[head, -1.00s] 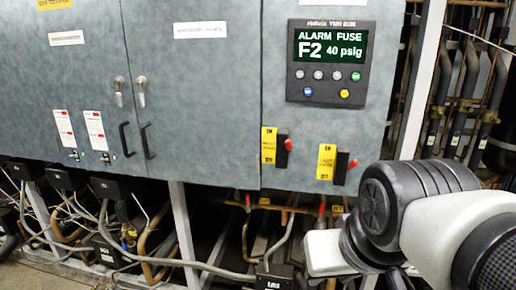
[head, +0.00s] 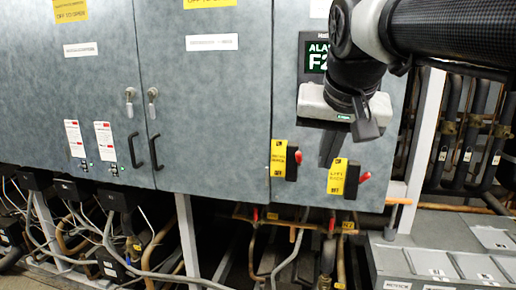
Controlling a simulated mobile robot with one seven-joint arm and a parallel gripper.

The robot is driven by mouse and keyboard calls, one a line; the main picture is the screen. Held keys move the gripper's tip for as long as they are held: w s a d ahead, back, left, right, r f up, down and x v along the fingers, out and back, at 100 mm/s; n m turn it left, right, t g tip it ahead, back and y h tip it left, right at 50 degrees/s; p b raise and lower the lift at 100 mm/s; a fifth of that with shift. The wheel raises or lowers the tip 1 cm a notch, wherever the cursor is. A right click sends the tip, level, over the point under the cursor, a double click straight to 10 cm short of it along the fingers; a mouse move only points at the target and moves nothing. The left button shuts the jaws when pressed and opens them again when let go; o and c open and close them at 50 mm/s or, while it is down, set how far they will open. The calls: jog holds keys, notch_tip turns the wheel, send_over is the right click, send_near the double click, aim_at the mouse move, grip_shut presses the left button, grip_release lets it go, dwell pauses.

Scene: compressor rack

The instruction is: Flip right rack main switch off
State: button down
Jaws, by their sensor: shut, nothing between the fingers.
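My gripper (head: 327,160) points down in front of the cabinet, just above and left of the right switch and right of the left one. Its fingers are together and hold nothing. I cannot tell whether it touches the panel.
Cabinet doors with black handles (head: 154,152) are shut at left. Pipes and cables (head: 280,260) run below. A grey box (head: 440,255) stands at lower right, and a pipe rack (head: 465,130) stands behind it.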

jog(key=w+a+r+m+t+h+b, duration=0.1)
jog(key=w+r+m, duration=0.1)
jog(key=w+r, duration=0.6)
jog(key=w, duration=0.3)
jog(key=shift+w+a, duration=0.15)
jog(key=shift+w, duration=0.25)
jog(key=shift+f, duration=0.15)
jog(key=b, duration=0.1)
send_over(299, 159)
jog(key=w, duration=0.1)
jog(key=f, duration=0.6)
jog(key=d+f, duration=0.1)
jog(key=f, duration=0.2)
jog(key=shift+f, duration=0.35)
jog(key=shift+s+a+f, duration=0.25)
jog(key=shift+f, duration=0.2)
jog(key=shift+f+b, duration=0.15)
jog(key=shift+b, duration=0.3)
